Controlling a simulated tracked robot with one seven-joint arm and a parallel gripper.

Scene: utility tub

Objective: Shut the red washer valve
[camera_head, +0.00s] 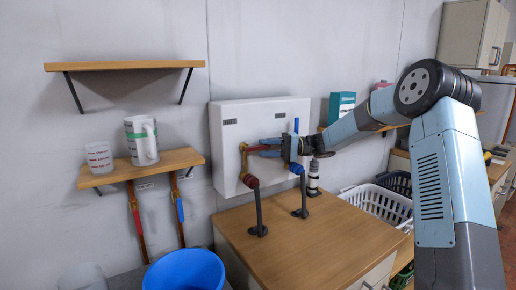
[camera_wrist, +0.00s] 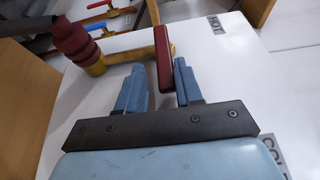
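The red washer valve's lever (camera_wrist: 163,55) points sideways off its brass pipe (camera_wrist: 125,53), toward my gripper. In the head view the red lever (camera_head: 257,148) lies roughly level on the front of the white box, under the HOT label. My gripper (camera_wrist: 159,68) is open, its two blue fingers either side of the lever's free end. The lever lies nearer the right finger, with a clear gap to the left one; I cannot tell if it touches. In the head view my gripper (camera_head: 270,147) reaches in from the right and partly hides the lever.
The cold valve's blue lever (camera_head: 296,125) stands upright close to my wrist. Red (camera_head: 250,181) and blue (camera_head: 296,168) hose fittings sit below, above the wooden counter (camera_head: 310,245). A white basket (camera_head: 376,202) stands right; a shelf with a jug (camera_head: 141,140) hangs left.

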